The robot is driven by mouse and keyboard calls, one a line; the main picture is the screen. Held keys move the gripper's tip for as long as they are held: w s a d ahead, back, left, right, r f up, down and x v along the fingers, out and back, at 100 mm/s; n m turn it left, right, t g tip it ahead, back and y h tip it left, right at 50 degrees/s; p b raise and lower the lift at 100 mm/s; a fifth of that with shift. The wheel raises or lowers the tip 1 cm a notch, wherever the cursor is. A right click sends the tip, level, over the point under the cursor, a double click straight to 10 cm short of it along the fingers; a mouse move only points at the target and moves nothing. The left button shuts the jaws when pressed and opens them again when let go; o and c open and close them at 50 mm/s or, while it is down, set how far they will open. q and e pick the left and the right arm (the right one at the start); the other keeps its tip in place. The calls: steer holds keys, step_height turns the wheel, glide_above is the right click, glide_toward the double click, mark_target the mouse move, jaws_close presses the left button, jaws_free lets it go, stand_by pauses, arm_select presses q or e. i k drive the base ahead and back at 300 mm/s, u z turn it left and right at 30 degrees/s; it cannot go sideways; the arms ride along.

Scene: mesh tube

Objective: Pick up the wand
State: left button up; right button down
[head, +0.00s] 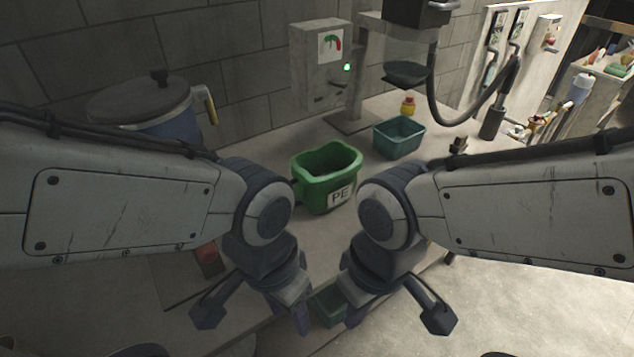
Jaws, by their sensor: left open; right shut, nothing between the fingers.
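No object in the head view is clearly the wand. A dark cylindrical handle (492,122) stands at the right beside the black hose (468,122), and I cannot tell whether it is the wand. My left gripper (298,317) points down at the bottom centre, open, with nothing seen in it. My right gripper (355,315) points down close to its right, shut and empty. Both are well to the lower left of the handle, and their fingertips are partly hidden by my wrists.
A green bin (312,190) marked PE stands on the bench ahead, with a teal bin (398,139) behind it. A lidded blue pot (165,118) is at the left. A grey gauge box (318,68) stands at the back. Another teal container (330,306) shows between my grippers.

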mark_target(505, 89)
steer(key=z, duration=0.85)
steer(key=k, duration=1.1)
steer(key=z, duration=1.25)
steer(key=i, duration=2.25)
steer(key=u, duration=0.7)
steer(key=i, duration=1.15)
steer(key=u, duration=1.65)
steer(key=i, duration=0.9)
steer(key=u, duration=0.8)
